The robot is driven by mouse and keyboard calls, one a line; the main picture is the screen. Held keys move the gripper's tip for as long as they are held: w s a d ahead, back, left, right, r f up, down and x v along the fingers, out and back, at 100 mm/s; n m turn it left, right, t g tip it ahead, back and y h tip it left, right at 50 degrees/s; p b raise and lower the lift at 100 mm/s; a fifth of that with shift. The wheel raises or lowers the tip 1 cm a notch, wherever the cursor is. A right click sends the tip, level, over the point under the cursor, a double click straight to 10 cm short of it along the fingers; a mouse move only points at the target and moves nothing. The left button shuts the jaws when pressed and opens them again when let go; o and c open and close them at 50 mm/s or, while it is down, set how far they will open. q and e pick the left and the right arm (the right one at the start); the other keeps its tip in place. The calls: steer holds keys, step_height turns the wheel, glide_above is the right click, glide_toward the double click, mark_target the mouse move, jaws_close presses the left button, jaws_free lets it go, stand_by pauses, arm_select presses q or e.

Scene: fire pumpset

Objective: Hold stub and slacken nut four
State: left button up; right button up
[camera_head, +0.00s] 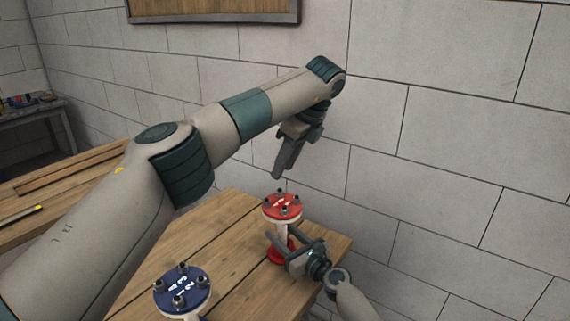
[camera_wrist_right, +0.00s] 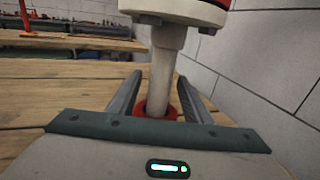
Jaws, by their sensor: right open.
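The stub is a pale post (camera_head: 281,235) with a red flanged top (camera_head: 282,206) carrying several dark nuts and white markings, standing upright on a red base (camera_head: 277,255). My right gripper (camera_head: 284,238) is open with its fingers on either side of the post, below the flange. In the right wrist view the post (camera_wrist_right: 163,75) rises between the two fingers (camera_wrist_right: 158,97), with gaps visible beside it. My left gripper (camera_head: 282,172) points down above the red flange, clear of it; whether its jaws are open is unclear. Which nut is number four is not readable.
A blue flange (camera_head: 182,290) with several nuts stands at the front of the wooden table (camera_head: 222,225). A block wall (camera_head: 450,150) rises close behind and right of the table. Another bench (camera_head: 35,110) with small items is at far left.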

steer(key=v, duration=1.2)
steer(key=shift+f, duration=0.1)
